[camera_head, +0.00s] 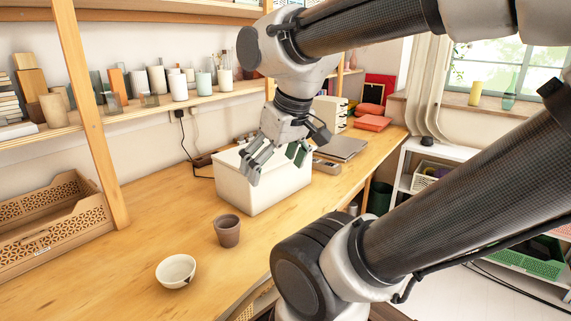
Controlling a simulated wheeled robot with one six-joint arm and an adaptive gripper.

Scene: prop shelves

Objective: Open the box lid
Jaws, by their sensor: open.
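A white box (262,190) stands on the wooden table, close to the wall side, with its top partly hidden by my gripper. Its pale lid (229,162) appears to lie closed on top. My gripper (271,166) is open and empty, with its fingers pointing down in front of and over the box's top. I cannot tell whether the fingers touch the lid. My arm comes in from the upper right and hides part of the area behind the box.
A brown cup (227,231) and a white bowl (176,271) stand on the table (120,262) in front of the box. A perforated crate (50,228) is at the left. A shelf post (90,120) rises behind. A grey flat case (341,148) lies right of the box.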

